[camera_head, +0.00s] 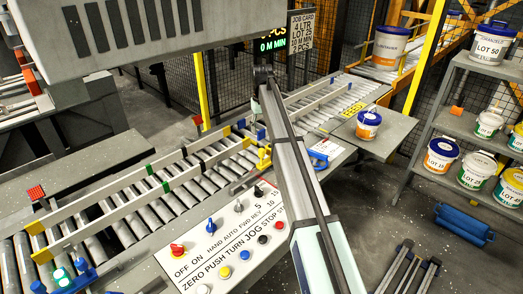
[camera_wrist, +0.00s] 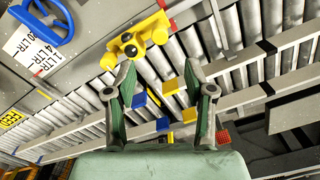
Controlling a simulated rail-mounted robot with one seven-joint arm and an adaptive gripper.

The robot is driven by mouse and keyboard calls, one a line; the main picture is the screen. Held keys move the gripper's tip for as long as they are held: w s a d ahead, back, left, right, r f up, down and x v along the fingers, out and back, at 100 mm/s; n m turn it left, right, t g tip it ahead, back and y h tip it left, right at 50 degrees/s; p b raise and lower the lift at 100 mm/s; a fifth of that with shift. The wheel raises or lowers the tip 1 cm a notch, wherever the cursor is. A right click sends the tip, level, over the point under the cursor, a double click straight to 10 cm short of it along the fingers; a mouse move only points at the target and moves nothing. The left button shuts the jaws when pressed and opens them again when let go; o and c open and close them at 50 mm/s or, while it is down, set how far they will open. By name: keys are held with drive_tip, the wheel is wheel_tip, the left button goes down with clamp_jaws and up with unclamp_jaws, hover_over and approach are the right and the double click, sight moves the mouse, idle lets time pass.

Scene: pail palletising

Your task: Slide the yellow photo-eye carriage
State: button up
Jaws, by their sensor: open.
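The yellow photo-eye carriage (camera_head: 264,158) sits at the near side of the roller conveyor, just left of my arm in the head view. In the wrist view the yellow carriage (camera_wrist: 135,43), with dark round knobs, lies beyond the fingertips, toward the upper left. My gripper (camera_wrist: 160,68) is open and empty, its two fingers spread. The left fingertip appears close below the carriage in the picture; whether they touch cannot be told. In the head view my gripper is mostly hidden by my arm.
A control panel (camera_head: 228,236) with knobs and buttons stands in front of the conveyor (camera_head: 120,212). Guide rails (camera_wrist: 275,95) with blue and yellow blocks run along the rollers. A blue handle (camera_wrist: 52,22) is near the carriage. Shelves (camera_head: 455,117) with pails stand right.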

sight(262, 150)
wheel_tip(262, 150, down, 12)
drive_tip(key=p, duration=0.2)
drive_tip(key=shift+p, duration=0.35)
clamp_jaws()
